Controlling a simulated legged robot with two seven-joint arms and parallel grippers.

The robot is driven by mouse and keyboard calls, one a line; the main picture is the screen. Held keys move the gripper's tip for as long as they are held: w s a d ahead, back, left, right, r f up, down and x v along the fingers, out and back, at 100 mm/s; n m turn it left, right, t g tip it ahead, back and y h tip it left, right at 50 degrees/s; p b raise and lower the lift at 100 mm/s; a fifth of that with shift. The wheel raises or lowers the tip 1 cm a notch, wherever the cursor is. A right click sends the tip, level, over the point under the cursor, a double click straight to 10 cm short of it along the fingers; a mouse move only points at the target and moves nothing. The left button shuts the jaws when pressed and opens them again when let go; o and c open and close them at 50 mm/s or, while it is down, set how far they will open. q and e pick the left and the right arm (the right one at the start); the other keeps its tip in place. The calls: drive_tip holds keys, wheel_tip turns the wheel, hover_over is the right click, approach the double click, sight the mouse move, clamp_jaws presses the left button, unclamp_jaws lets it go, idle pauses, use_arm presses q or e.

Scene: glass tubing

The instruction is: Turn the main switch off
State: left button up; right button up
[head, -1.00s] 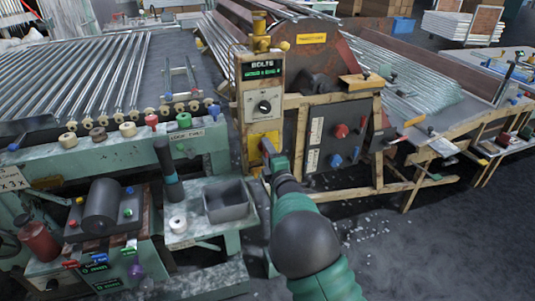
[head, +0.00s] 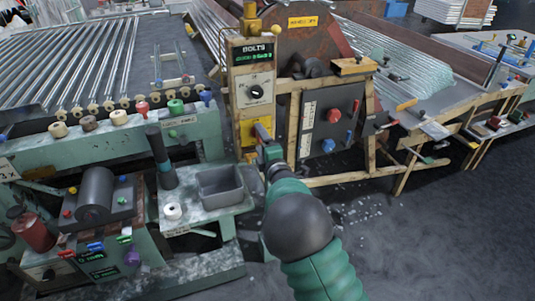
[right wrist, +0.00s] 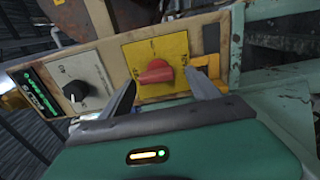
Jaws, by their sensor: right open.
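The main switch looks like the red rotary knob (right wrist: 155,72) on a yellow plate (right wrist: 170,50) in the right wrist view. In the head view the yellow plate (head: 250,128) sits low on the upright panel marked BOLTS, and my gripper partly covers the knob's place. My right gripper (right wrist: 165,88) is open, with one finger on each side of the red knob and a gap to it. In the head view the right gripper (head: 265,142) is right in front of the plate. My left gripper is not in view.
Above the plate are a black dial (head: 255,92) and a green display (head: 252,58). To the right, a dark panel carries a red knob (head: 334,116) and a blue knob (head: 328,146). A grey bin (head: 220,186) stands left of my arm.

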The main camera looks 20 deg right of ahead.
drive_tip(key=s+p, duration=0.2)
drive_tip(key=s, duration=1.3)
drive_tip(key=shift+s+d, duration=0.2)
drive_tip(key=shift+s, duration=0.15)
